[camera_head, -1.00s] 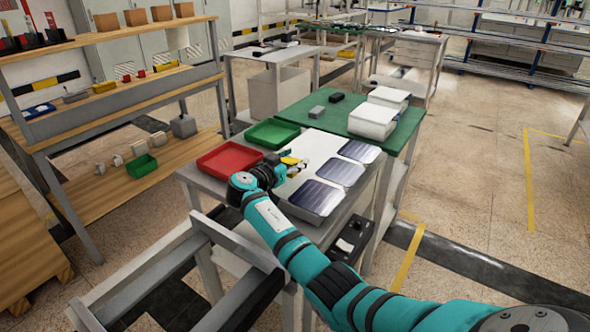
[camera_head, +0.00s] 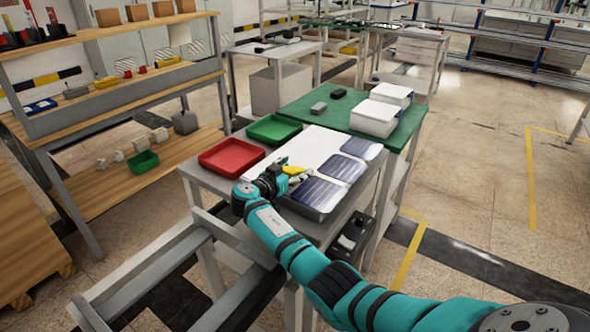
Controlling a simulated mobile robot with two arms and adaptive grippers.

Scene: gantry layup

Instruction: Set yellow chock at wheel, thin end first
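My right gripper (camera_head: 283,178) is above the near part of the grey-topped table, next to the red tray. A small yellow piece (camera_head: 297,171), which looks like the yellow chock, sits at its fingertips and moves with it, so the gripper appears shut on it. The piece is tilted and partly covered by the fingers; I cannot tell which end is thin. I cannot make out a wheel in this view. My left gripper is not in view.
The table (camera_head: 341,215) bears a red tray (camera_head: 232,157), a green tray (camera_head: 273,130), a white sheet (camera_head: 311,148) and dark panels (camera_head: 318,193). A green-topped table (camera_head: 300,107) with white boxes (camera_head: 375,118) stands behind. Wooden shelves (camera_head: 125,85) stand left. The floor at right is clear.

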